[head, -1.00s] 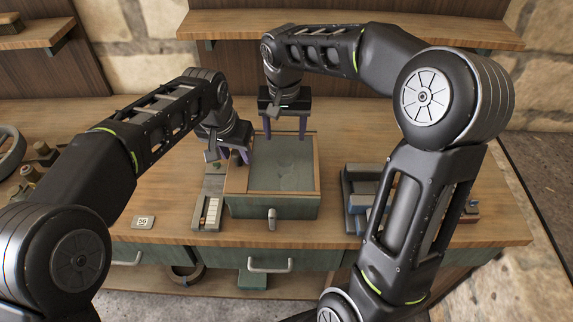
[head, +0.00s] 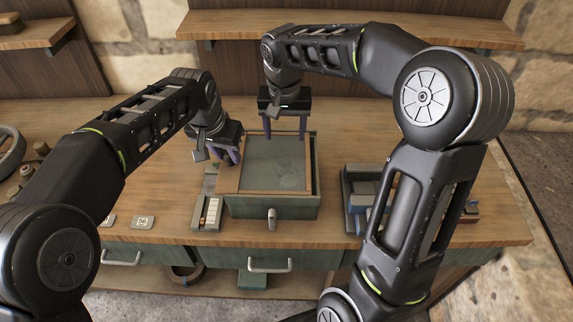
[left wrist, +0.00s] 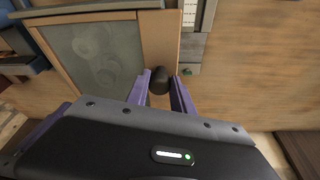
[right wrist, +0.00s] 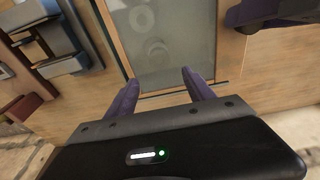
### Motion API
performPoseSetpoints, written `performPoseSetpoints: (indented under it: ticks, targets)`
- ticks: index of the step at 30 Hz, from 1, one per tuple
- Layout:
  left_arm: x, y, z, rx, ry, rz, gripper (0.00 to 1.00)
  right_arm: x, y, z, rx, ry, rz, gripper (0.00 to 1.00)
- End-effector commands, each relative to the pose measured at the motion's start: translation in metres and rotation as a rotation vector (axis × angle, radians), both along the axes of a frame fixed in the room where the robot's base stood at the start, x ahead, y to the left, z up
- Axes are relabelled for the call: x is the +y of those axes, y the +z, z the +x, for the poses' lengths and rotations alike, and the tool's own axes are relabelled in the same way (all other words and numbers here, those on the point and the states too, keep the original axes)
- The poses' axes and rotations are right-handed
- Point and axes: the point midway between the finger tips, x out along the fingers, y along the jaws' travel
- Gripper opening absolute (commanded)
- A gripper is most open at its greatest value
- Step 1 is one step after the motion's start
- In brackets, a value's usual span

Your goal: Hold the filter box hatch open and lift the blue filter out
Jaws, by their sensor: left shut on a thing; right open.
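The filter box (head: 272,211) is a green box on the bench with a latch at its front. Its hatch (head: 248,172) is a wood-framed, cloudy pane lying flat on top, shifted left so its left edge overhangs the box. My left gripper (head: 229,157) is shut on the hatch's dark knob (left wrist: 158,80) at the left side. Faint round shapes show through the pane; I cannot make out the blue filter clearly. My right gripper (head: 286,136) is open and empty at the back edge of the box; its spread fingers also show in the right wrist view (right wrist: 160,90).
A narrow tray (head: 207,205) stands close to the left of the box. A grey and blue block assembly (head: 352,205) stands to its right. A number card (head: 143,222) lies at the front left. Bench drawers have handles (head: 270,267) below.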

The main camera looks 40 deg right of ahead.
Motion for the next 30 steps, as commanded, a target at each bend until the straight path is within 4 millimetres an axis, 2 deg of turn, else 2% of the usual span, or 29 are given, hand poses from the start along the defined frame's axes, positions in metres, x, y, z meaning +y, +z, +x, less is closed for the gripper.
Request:
performPoseSetpoints:
  ticks: [30]
  targets:
    - [0.075, 0.001, 0.058, -0.004, 0.005, -0.001, 0.0, 0.0, 0.0, 0.0, 0.0, 0.0, 0.0, 0.62]
